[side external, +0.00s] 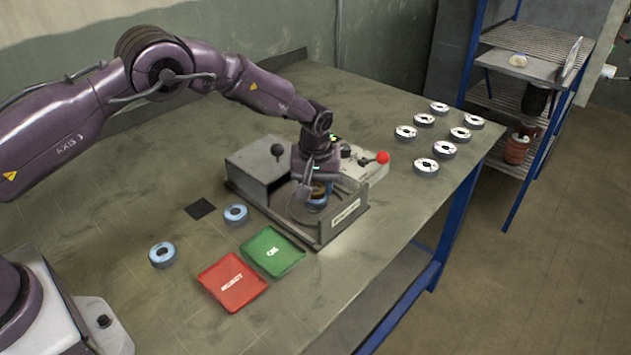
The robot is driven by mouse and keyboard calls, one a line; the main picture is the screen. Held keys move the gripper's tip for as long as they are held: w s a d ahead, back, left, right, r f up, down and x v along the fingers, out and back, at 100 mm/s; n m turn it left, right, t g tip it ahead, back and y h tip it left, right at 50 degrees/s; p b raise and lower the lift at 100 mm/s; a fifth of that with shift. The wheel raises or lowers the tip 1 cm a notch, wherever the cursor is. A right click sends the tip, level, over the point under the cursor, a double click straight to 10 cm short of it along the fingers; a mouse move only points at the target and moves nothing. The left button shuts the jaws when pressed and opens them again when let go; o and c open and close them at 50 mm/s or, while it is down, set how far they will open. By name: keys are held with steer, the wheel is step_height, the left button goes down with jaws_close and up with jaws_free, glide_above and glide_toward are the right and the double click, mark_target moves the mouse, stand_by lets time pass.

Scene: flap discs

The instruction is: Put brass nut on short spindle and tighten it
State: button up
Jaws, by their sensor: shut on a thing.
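My gripper (317,183) points down inside the grey test fixture (323,237) at the middle of the table. It is shut on a small brass-coloured piece, the brass nut (319,187), which shows between the fingers. The short spindle is hidden by the gripper, nut and disc. I cannot tell from this view whether the nut touches the spindle or how far down it sits.
Two blue discs (236,213) (162,253) lie left. Red (232,297) and green (272,266) trays lie in front. Several white-topped discs (426,165) stand right. A shelf rack (540,68) stands beyond.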

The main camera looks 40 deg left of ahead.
steer(key=shift+f, duration=0.25)
steer(key=m, duration=0.3)
steer(key=shift+a+m, duration=0.1)
steer(key=shift+m, duration=0.2)
steer(key=m+h, duration=0.1)
steer(key=m, duration=0.3)
steer(key=shift+m, duration=0.3)
steer(key=m, duration=0.3)
steer(key=shift+m, duration=0.4)
steer(key=shift+a+m+h, duration=0.1)
steer(key=shift+m+h, duration=0.2)
steer(key=shift+m, duration=0.1)
steer(key=m, duration=0.5)
steer(key=shift+f, duration=0.15)
